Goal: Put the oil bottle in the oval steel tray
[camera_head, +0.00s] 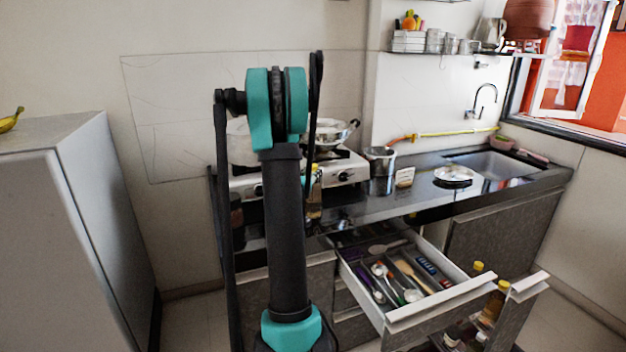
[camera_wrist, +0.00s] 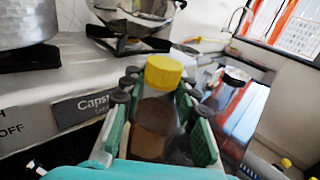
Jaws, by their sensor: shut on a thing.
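The oil bottle (camera_wrist: 155,128) has a yellow cap (camera_wrist: 164,72) and stands between the green-padded fingers of my gripper (camera_wrist: 160,125) in the wrist view. The fingers are closed against its sides. In the head view the oil bottle (camera_head: 314,200) shows just right of my arm, in front of the stove; my arm hides most of the gripper there. A shiny steel tray (camera_head: 454,174), which looks oval, lies on the dark counter between the steel pot and the sink, to the right of the bottle.
A tall steel pot (camera_head: 380,172) and a small pale item (camera_head: 405,177) stand between the stove (camera_head: 340,168) and the tray. An open cutlery drawer (camera_head: 400,283) and a lower pull-out with yellow-capped bottles (camera_head: 493,303) stick out below the counter. A sink (camera_head: 490,164) lies at right.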

